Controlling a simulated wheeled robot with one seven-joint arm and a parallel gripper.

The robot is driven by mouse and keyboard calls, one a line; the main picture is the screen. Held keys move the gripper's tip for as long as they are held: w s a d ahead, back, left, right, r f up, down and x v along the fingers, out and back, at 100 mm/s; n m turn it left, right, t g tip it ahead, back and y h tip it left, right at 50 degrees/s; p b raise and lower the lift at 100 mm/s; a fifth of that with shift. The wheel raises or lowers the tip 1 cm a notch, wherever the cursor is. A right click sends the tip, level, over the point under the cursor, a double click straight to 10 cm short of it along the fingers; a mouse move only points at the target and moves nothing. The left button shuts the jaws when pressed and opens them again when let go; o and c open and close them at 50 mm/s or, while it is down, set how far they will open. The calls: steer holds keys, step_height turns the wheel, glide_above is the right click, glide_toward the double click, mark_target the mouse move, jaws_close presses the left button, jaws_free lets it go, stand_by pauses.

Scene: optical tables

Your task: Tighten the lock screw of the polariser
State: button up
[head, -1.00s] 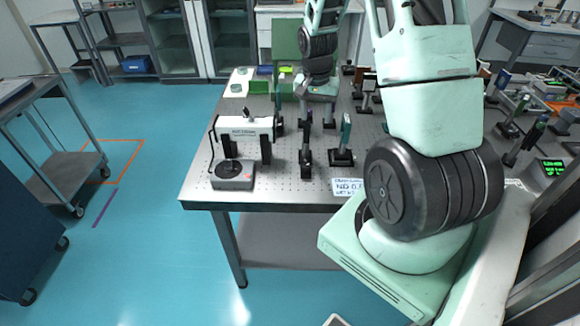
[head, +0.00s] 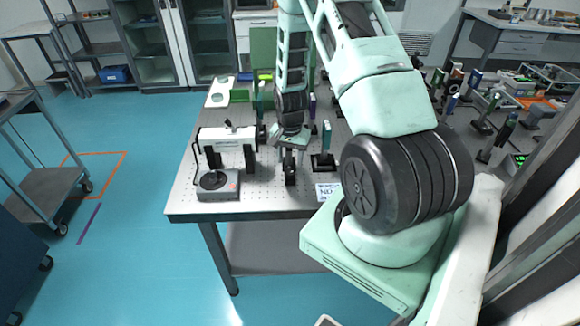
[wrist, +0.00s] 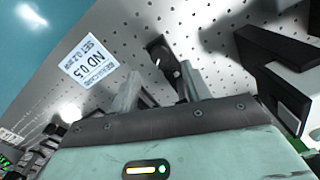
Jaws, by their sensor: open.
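A dark post-mounted optic (head: 290,170) stands on the perforated table just in front of my gripper; I take it for the polariser, but cannot confirm it. My gripper (head: 289,142) is right above and behind it in the head view, pointing down. A dark mount (wrist: 160,52) with a small bright spot shows just beyond the fingertips, roughly in line with the gap. The lock screw is too small to make out.
A white laser housing (head: 226,138) on black supports stands close left, with a grey controller box (head: 217,186) in front. A second post mount (head: 325,152) stands close right.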

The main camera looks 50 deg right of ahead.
mark_target(290, 172)
steer(key=shift+f+p, duration=0.55)
steer(key=shift+f, duration=2.1)
steer(key=c, duration=1)
